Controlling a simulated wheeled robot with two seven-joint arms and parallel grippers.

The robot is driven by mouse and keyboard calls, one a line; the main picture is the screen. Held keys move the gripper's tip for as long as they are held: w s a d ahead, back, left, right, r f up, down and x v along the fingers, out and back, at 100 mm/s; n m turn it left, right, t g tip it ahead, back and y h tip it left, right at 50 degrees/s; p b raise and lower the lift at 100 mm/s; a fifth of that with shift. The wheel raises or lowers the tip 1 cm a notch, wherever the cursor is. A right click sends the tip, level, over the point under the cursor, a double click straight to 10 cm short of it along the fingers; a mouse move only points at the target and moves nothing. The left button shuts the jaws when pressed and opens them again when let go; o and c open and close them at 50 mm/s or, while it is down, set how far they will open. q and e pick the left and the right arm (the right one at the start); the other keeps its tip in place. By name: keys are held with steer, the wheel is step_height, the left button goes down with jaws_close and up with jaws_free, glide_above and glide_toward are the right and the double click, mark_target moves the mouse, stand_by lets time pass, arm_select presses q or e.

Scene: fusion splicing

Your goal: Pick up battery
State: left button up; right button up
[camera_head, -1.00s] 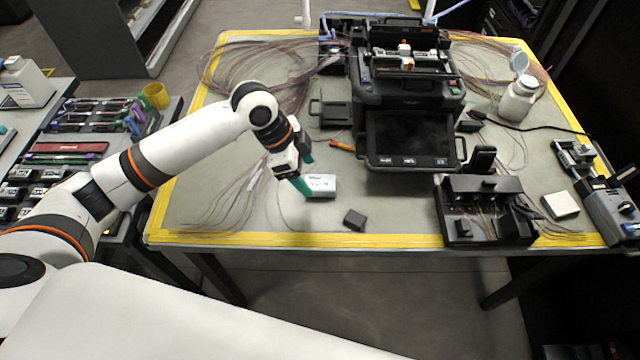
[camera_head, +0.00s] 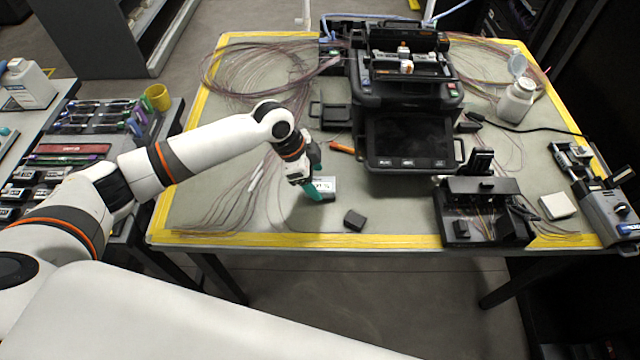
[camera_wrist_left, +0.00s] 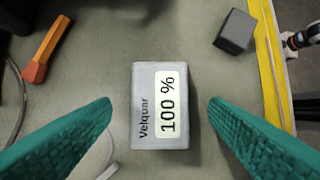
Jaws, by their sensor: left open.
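The battery (camera_wrist_left: 145,104) is a light grey block with a white label reading "Velquar 100 %". It lies on the table mat. In the head view the battery (camera_head: 329,186) is partly hidden by my left gripper (camera_head: 316,190). In the left wrist view my left gripper (camera_wrist_left: 160,120) is open, its two green textured fingers spread on either side of the battery with a gap on each side. The fingers do not touch it. My right gripper is not in view.
A small dark block (camera_head: 354,219) lies near the table's front edge. An orange tool (camera_head: 342,147) lies behind the battery. The black splicer (camera_head: 409,100) stands to the right, with a black fixture (camera_head: 484,212) in front. Loose fibres lie left.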

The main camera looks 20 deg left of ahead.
mark_target(318, 183)
arm_select(q)
steer(key=shift+x, duration=1.15)
steer(key=shift+r, duration=0.1)
steer(key=c, duration=1.4)
step_height(318, 183, up, 10)
steer(key=shift+w+r+b, duration=0.1)
steer(key=shift+b, duration=0.25)
